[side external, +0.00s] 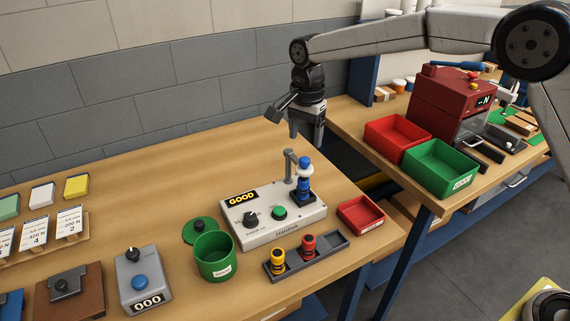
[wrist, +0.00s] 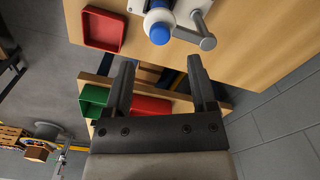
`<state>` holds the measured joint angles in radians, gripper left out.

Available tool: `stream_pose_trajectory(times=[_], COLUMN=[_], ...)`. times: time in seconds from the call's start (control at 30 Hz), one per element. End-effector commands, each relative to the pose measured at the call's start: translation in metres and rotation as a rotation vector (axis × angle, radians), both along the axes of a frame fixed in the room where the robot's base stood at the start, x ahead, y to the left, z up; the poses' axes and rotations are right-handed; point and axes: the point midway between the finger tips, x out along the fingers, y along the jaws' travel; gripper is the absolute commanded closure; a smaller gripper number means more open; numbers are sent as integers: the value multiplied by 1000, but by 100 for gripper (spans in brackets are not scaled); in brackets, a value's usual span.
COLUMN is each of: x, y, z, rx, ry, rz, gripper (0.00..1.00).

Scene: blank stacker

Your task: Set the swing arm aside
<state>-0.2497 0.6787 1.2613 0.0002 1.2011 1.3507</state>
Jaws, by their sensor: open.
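The swing arm (side external: 289,166) is a grey post with a short bent top, standing on the back of the pale tester box (side external: 255,230). Beside it on the box stands a blue-topped piece (side external: 304,182); the arm's top end is close to the blue knob, and I cannot tell if they touch.
The box display reads GOOD. A small red tray (side external: 361,215) is right of the box, a dark rack (side external: 330,249) with yellow and red pieces in front, a green cup (side external: 214,258) at left. Red (side external: 397,136) and green (side external: 441,168) bins stand on the side bench.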

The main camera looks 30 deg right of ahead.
Motion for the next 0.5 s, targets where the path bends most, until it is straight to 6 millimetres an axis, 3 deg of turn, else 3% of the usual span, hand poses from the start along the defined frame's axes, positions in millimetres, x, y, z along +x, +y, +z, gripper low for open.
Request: stream_pose_trajectory(times=[0.3,0.5], x=[-1,0], y=[0,0], z=[-40,-55], rx=[0,1], ry=[2,0], rz=[1,1], gripper=[27,27])
